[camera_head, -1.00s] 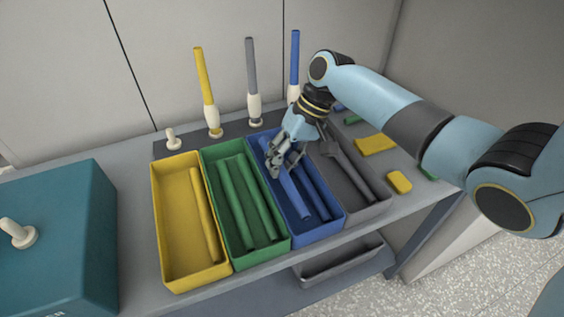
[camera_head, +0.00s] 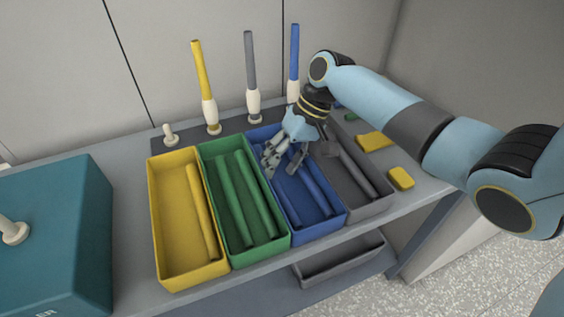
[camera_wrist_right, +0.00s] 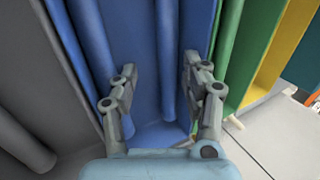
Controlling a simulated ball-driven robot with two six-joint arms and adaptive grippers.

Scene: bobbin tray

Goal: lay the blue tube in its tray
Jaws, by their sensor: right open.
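The blue tray (camera_head: 318,229) stands between the green and grey trays. Two blue tubes lie lengthwise in it; the left one (camera_head: 299,197) is partly hidden behind my right gripper (camera_head: 282,168). In the wrist view, this blue tube (camera_wrist_right: 166,60) lies between the spread fingers of my right gripper (camera_wrist_right: 161,62), apart from both fingertips as far as I can tell. The other blue tube (camera_wrist_right: 92,42) lies to the left, along the tray wall. My right gripper is open over the blue tray. My left gripper is not in view.
Yellow (camera_head: 175,279), green (camera_head: 262,255) and grey (camera_head: 374,209) trays flank the blue one, with tubes in them. Yellow (camera_head: 203,80), grey (camera_head: 251,70) and blue (camera_head: 294,55) tubes stand on holders behind. A teal box (camera_head: 60,230) is at left.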

